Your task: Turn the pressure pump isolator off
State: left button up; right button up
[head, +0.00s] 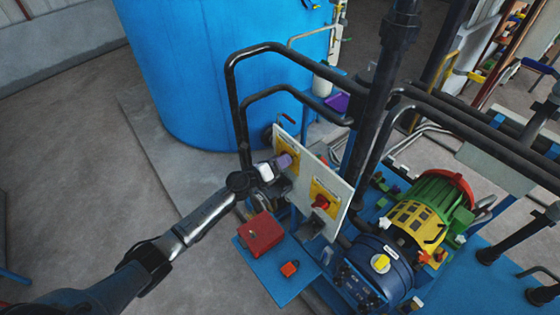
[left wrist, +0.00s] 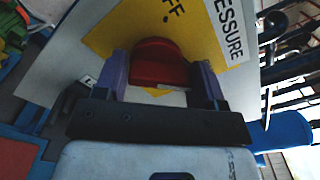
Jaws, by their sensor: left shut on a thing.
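The pressure pump isolator is a red rotary knob (left wrist: 158,62) on a yellow plate (left wrist: 112,38) in the left wrist view. The plate carries the word PRESSURE and letters ending in FF. My left gripper (head: 283,162) is at the left yellow plate (head: 288,146) on the pale panel in the head view, and hides the knob there. In the left wrist view its purple fingers lie on both sides of the red knob, and it is shut on it. A second red knob (head: 320,202) sits on the right yellow plate (head: 327,191). My right gripper does not show.
Black pipes (head: 285,92) arch behind and above the panel. A red box (head: 260,234) and a small red button (head: 290,268) are below it. A green and yellow motor (head: 428,212) stands to the right. A large blue tank (head: 215,75) stands behind. The floor at left is clear.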

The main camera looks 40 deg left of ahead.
pick_arm(q)
jog(key=shift+r, duration=0.1)
jog(key=shift+c, duration=0.9)
